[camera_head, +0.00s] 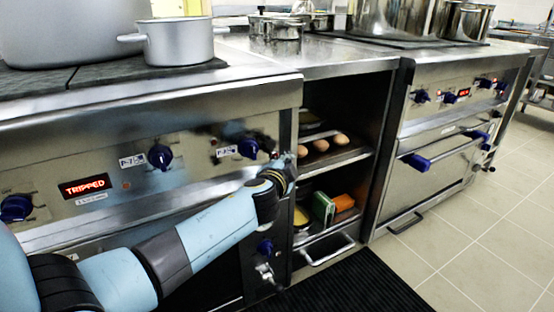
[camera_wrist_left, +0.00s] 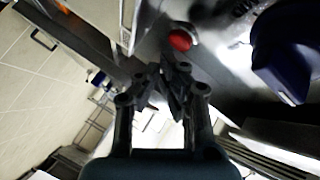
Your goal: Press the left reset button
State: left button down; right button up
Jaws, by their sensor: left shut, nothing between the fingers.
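A red button (camera_wrist_left: 180,40) shows on the steel panel in the left wrist view, beside a blue knob (camera_wrist_left: 285,55). My left gripper (camera_wrist_left: 168,75) is shut and empty, with its fingertips just below the button in that view. A gap seems to show between them, but I cannot tell its depth. In the head view the left gripper (camera_head: 288,162) is at the right end of the left stove's front panel, and the button is hard to make out there. A red display reading TRIPPED (camera_head: 84,186) is lit on that panel. My right gripper is not in view.
Blue knobs (camera_head: 160,157) stick out of the left panel. A grey pot (camera_head: 180,42) stands on the stove above. Open shelves (camera_head: 335,160) with eggs and boxes lie right of my gripper. A second stove (camera_head: 445,130) with a blue-ended handle stands further right. Tiled floor is clear.

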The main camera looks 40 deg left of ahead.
pick_arm(q)
jog(key=shift+w+a, duration=0.15)
jog(key=shift+a, duration=0.2)
jog(key=shift+w+a+r, duration=0.1)
jog(key=shift+w+a, duration=0.1)
jog(key=shift+a, duration=0.25)
dwell(0.8)
jog(key=shift+d, duration=0.1)
jog(key=shift+s+d, duration=0.35)
jog(key=shift+d, duration=0.3)
jog(key=shift+s+d+b, duration=0.15)
jog(key=shift+s+d, duration=0.15)
jog(key=shift+d, duration=0.5)
jog(key=shift+s+d+b, duration=0.2)
jog(key=shift+s+d, duration=0.15)
jog(key=shift+d, duration=0.45)
jog(key=shift+s+d+b, duration=0.15)
jog(key=shift+s+d, duration=0.15)
jog(key=shift+d, duration=0.5)
